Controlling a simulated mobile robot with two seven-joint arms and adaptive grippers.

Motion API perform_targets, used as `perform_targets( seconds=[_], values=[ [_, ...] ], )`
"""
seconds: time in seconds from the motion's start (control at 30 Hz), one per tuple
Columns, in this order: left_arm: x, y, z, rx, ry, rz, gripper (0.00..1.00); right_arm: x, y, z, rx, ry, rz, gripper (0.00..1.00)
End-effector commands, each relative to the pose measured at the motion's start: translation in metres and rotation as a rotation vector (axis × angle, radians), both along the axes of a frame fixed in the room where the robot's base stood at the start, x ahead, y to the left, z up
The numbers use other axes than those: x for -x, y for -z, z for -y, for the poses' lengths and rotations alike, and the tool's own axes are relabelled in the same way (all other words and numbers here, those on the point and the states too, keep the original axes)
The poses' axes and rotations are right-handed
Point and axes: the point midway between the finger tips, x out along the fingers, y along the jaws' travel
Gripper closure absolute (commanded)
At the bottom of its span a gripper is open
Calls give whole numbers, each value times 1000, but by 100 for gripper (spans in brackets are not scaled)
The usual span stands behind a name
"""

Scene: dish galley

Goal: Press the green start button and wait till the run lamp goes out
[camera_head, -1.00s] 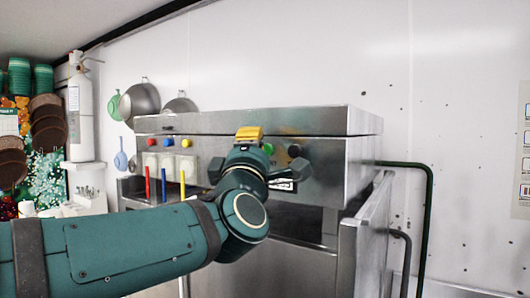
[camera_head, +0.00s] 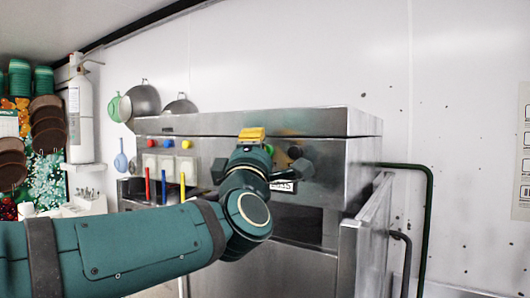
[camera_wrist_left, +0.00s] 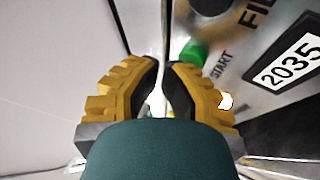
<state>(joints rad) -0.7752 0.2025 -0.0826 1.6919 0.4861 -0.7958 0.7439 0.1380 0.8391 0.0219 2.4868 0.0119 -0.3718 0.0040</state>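The green start button (camera_wrist_left: 195,52) shows in the left wrist view, beside the word START on the metal panel. It lies just beyond and to the right of my left gripper's fingertips, with no contact visible. A bright whitish lamp with an amber edge (camera_wrist_left: 225,100) shows beside the right finger and looks lit; its label is hidden. My left gripper (camera_wrist_left: 163,70) has its yellow fingers brought together, with a thin gap and nothing held. In the head view my left gripper (camera_head: 251,135) is in front of the machine's panel and covers the button area. My right gripper is out of view.
The steel machine (camera_head: 350,150) has a dark round knob (camera_head: 295,151) and a 2035 plate (camera_wrist_left: 290,60). Coloured knobs (camera_head: 169,143) and upright handles (camera_head: 164,184) are to the left. A green pipe (camera_head: 430,220) runs down on the right.

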Motion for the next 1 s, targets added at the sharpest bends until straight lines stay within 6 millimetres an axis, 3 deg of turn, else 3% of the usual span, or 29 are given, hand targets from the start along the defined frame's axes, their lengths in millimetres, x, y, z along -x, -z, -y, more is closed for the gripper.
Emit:
perform_targets(
  seconds=[0.67, 1.0],
  values=[
    [-3, 0, 2, 0, 1, 0, 100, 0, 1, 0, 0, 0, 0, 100],
    [9, 2, -6, 0, 1, 1, 100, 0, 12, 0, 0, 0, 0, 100]
  ],
)
